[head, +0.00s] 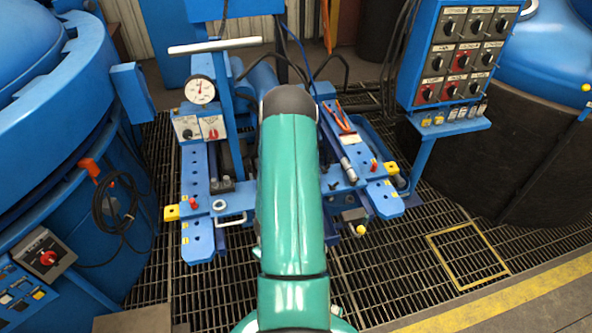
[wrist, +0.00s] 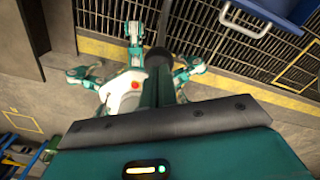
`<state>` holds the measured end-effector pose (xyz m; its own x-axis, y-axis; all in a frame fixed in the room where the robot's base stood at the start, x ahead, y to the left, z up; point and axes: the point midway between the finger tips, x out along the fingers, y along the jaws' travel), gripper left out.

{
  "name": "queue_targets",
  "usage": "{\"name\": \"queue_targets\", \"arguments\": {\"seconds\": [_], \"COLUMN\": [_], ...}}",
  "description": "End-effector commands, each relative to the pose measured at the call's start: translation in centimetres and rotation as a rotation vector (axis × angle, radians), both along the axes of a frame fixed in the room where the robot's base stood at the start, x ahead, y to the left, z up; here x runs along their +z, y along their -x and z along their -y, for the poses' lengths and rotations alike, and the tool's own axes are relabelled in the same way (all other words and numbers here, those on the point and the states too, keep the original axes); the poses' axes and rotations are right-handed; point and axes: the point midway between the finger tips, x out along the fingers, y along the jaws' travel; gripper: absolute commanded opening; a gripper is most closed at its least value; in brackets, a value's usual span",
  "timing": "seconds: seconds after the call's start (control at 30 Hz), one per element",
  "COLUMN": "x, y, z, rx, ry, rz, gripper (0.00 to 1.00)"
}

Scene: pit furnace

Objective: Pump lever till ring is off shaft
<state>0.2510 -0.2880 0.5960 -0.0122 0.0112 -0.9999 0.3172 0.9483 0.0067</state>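A blue press-like machine (head: 205,205) stands on the grating in the head view. A pale grey crossbar (head: 215,46) tops its blue upright; it may be the lever, but I cannot tell for sure. A round white gauge (head: 200,89) sits below the bar. My teal arm covers the middle of the machine. A blue rounded part (head: 262,76) shows beside the arm. I cannot make out the ring or the shaft. My gripper's fingers show in neither view. The wrist view looks back over my legs and body, with a metal loop handle (wrist: 245,22) at the top.
A large blue vessel (head: 50,110) is close on the left, with a hanging black cable (head: 115,205). A switch panel (head: 462,55) and another vessel (head: 540,150) stand right. Open grating (head: 385,285) and a yellow floor stripe (head: 540,280) lie at the front right.

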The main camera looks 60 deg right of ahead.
Motion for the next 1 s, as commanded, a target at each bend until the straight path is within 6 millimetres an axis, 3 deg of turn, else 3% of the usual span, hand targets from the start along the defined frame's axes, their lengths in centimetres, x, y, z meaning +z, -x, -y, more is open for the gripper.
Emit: {"name": "queue_targets", "arguments": {"seconds": [0.37, 0.63, 1.0], "x": [4.1, 9.0, 9.8], "y": [-0.7, -1.5, -1.6], "z": [0.9, 1.8, 1.8], "rx": [-0.007, -0.003, -0.001], "ry": [0.001, 0.002, 0.0], "rz": [0.006, 0.005, 0.003], "gripper": [0.0, 0.0, 0.0]}}
